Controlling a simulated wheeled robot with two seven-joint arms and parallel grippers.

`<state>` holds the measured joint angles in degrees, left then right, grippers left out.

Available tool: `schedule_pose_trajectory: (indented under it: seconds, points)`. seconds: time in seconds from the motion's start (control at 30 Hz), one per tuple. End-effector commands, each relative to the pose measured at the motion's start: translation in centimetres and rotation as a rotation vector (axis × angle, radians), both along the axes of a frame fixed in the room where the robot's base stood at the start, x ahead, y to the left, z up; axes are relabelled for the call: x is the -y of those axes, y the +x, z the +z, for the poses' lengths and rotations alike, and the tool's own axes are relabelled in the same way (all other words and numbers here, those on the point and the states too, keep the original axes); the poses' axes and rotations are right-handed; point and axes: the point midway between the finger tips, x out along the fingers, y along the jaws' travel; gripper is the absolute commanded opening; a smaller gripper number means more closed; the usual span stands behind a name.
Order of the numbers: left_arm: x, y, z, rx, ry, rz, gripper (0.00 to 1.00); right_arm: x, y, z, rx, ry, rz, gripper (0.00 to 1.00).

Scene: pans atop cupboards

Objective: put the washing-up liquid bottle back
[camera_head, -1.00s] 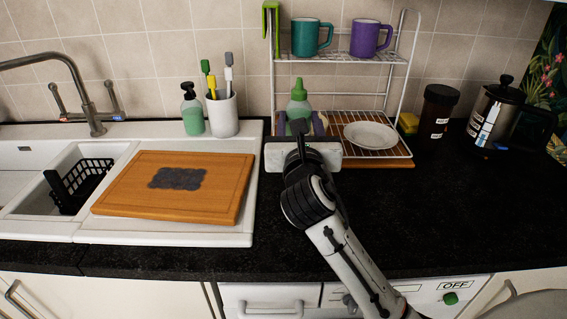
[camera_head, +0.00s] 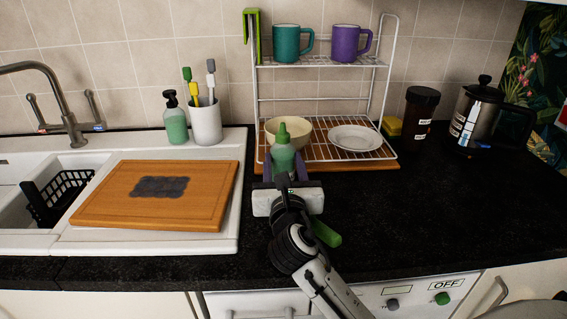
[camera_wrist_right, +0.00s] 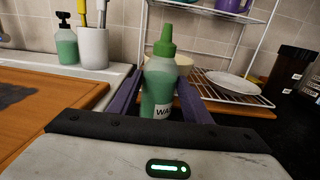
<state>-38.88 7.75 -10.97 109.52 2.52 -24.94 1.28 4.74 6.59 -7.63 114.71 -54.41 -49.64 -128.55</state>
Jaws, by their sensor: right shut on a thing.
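The washing-up liquid bottle (camera_head: 283,155) is pale green with a bright green pointed cap and stands upright between the fingers of my right gripper (camera_head: 284,167). The gripper is shut on it from the front, one purple finger on each side. The wrist view also shows the bottle (camera_wrist_right: 159,85), with part of a "WA" label. Its base is hidden by the gripper, so I cannot tell whether it touches the counter. The bottle is in front of the left part of the wire rack (camera_head: 345,154). My left gripper is not in view.
A cream bowl (camera_head: 312,127) and a white plate (camera_head: 354,138) are on the rack's lower shelf, mugs above. A soap dispenser (camera_head: 175,122) and brush cup (camera_head: 206,123) stand left, behind a chopping board (camera_head: 160,194). A green object (camera_head: 326,233) lies partly behind my arm.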

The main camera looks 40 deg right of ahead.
Motion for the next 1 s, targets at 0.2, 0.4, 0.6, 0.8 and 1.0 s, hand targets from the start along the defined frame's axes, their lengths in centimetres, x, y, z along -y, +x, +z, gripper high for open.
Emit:
schedule_pose_trajectory:
  seconds: [0.2, 0.4, 0.6, 0.8, 1.0]
  points:
    - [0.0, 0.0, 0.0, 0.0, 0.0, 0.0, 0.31, 0.0, 0.0, -0.2, -0.001, 0.0, 0.0, 0.63]
    - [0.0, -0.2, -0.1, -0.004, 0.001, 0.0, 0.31, 0.0, 0.0, -0.1, -0.001, 0.0, 0.0, 0.63]
    - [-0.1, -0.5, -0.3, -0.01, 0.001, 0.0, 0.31, -0.7, -1.0, 0.0, -0.002, 0.001, 0.002, 0.63]
    - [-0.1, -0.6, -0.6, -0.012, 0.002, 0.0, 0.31, -2.9, -4.5, 0.0, -0.003, 0.002, 0.003, 0.63]
    - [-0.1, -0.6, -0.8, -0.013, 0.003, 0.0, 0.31, -4.9, -8.0, 0.0, -0.002, 0.003, 0.001, 0.63]
